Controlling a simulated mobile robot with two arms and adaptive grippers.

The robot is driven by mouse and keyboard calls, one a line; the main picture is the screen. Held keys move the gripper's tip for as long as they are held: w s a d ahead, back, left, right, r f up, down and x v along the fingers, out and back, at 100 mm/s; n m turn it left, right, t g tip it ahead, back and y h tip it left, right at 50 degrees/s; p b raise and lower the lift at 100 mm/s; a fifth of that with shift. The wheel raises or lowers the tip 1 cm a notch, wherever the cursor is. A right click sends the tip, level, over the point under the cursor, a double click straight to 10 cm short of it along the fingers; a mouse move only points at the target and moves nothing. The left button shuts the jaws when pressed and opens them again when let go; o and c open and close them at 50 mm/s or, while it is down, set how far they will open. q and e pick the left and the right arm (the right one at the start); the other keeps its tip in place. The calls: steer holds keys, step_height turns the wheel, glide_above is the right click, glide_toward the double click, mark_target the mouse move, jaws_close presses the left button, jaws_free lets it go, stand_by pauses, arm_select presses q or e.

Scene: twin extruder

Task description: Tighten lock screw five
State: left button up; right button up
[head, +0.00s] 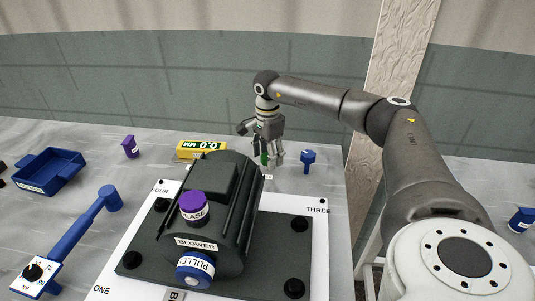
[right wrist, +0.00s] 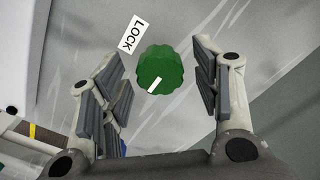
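A green ribbed knob (right wrist: 160,70) with a white mark on its face sits in the right wrist view, beside a white label (right wrist: 132,34) reading LOCK; no number shows on it. A bit of the green knob also shows between my fingers in the head view (head: 264,158). My right gripper (head: 268,160) points down at the far edge of the board, behind the dark blower. In the right wrist view its fingers (right wrist: 164,84) are open, one on each side of the knob, with gaps to both. My left gripper is not in view.
The dark blower (head: 213,176) stands on a white board (head: 320,235) with black corner knobs. A yellow gauge (head: 202,150) reading 0.0 MM and a blue key-like piece (head: 308,160) flank my gripper. A blue tray (head: 50,172), purple piece (head: 130,147) and blue lever tool (head: 75,235) lie left.

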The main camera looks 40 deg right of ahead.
steer(key=c, duration=0.9)
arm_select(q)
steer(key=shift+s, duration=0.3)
arm_select(e)
steer(key=shift+c, duration=0.2)
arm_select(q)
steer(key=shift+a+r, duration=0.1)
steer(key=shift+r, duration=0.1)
arm_select(e)
steer(key=shift+m, duration=0.3)
steer(key=m+p, duration=0.1)
steer(key=m, duration=0.1)
steer(key=shift+r+m+p, duration=0.1)
steer(key=shift+m+p, duration=0.3)
steer(key=m+p, duration=0.2)
steer(key=m, duration=0.3)
steer(key=m+p, duration=0.1)
steer(key=m, duration=0.3)
steer(key=shift+m, duration=0.4)
arm_select(q)
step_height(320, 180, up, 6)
steer(key=p, duration=0.1)
steer(key=shift+p, duration=0.35)
arm_select(e)
steer(key=m, duration=0.4)
steer(key=shift+m, duration=0.4)
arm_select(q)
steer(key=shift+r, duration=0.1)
